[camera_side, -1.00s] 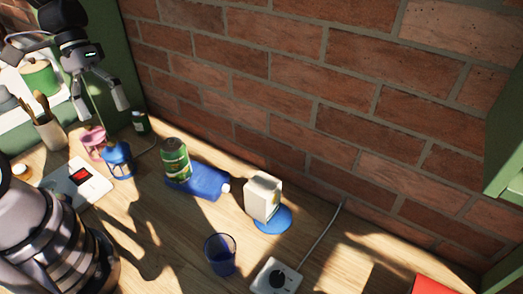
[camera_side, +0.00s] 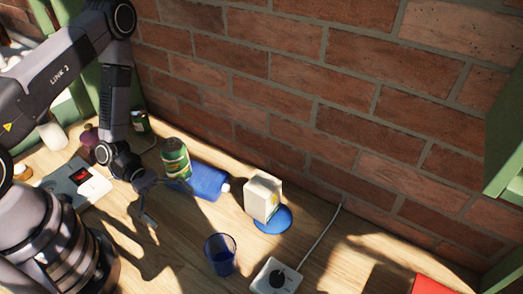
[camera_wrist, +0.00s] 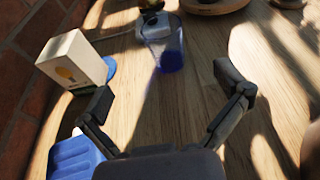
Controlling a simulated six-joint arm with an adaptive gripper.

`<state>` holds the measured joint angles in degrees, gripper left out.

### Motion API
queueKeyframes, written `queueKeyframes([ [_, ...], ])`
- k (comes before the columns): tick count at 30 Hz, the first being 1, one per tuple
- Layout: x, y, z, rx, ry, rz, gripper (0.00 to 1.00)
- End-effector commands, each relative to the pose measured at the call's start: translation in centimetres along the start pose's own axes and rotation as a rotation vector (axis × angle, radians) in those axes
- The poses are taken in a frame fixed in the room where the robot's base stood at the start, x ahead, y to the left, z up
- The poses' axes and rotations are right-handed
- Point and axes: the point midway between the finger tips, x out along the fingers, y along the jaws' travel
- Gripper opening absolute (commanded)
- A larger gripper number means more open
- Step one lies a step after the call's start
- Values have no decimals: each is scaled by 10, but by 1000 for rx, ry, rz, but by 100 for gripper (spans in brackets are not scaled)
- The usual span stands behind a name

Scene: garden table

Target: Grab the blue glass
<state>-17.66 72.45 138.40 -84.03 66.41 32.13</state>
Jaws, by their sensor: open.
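The blue glass (camera_side: 220,255) stands upright on the wooden table, toward the front middle in the side view. In the wrist view the glass (camera_wrist: 165,45) is ahead of my gripper, near the top and roughly centred between the fingers. My gripper (camera_wrist: 168,105) is open and empty, its two dark fingers spread apart. In the side view my gripper (camera_side: 150,200) is low over the table, to the left of the glass and apart from it.
A green can (camera_side: 175,158) and blue bottle (camera_side: 209,182) are near the gripper. Bare wood lies between gripper and glass.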

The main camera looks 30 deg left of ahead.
Motion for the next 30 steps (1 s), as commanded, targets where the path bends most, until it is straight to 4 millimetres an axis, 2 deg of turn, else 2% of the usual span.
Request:
queueKeyframes([
  [9, 59, -2, 0, 4, 1, -10, 98],
  [12, 71, -2, 0, 3, 2, -7, 98],
  [19, 86, -2, 1, 4, 1, -7, 98],
  [27, 122, -5, 2, 5, 1, -8, 98],
  [30, 129, -4, 2, 4, 1, -5, 98],
])
